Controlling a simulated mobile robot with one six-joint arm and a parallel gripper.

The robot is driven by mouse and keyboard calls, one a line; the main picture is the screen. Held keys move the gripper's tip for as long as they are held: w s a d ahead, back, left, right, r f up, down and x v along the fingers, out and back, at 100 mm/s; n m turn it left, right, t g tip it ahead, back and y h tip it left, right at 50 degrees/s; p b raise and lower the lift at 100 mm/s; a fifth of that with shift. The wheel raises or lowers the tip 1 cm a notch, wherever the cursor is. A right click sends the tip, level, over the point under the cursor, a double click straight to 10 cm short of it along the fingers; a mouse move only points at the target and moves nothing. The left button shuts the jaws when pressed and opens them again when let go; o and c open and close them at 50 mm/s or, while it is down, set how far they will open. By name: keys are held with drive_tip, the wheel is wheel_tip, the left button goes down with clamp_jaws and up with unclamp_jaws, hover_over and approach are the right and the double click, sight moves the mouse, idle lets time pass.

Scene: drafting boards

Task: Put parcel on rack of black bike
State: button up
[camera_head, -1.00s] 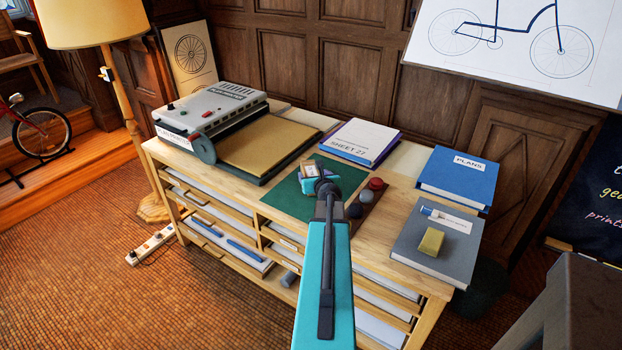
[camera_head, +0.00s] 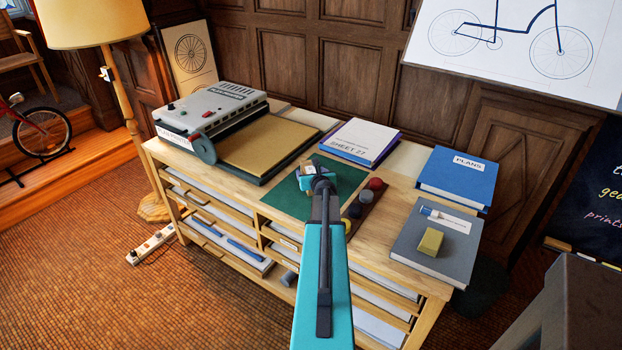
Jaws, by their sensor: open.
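A small tan box with a pale label, apparently the parcel (camera_head: 307,167), is on the green mat (camera_head: 289,201) on top of the wooden cabinet. My gripper (camera_head: 311,179) is over the mat at the near side of the box and partly hides it. Its jaws are open, but the fingers are mostly hidden by my own wrist, so I cannot tell whether they touch the box. No black bike with a rack is clearly in view. A red bike (camera_head: 42,135) stands at the far left, cut off by the picture edge.
A grey plan printer (camera_head: 212,108) fills the cabinet's left. A "SHEET 27" book (camera_head: 360,140) lies behind the mat, and round stamps (camera_head: 367,196) to its right. A blue "PLANS" book (camera_head: 458,178) and a grey book (camera_head: 420,255) with a yellow block (camera_head: 431,241) lie farther right.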

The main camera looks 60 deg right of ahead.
drive_tip(key=shift+c, duration=0.5)
drive_tip(key=c, duration=1.5)
drive_tip(key=shift+r, duration=0.2)
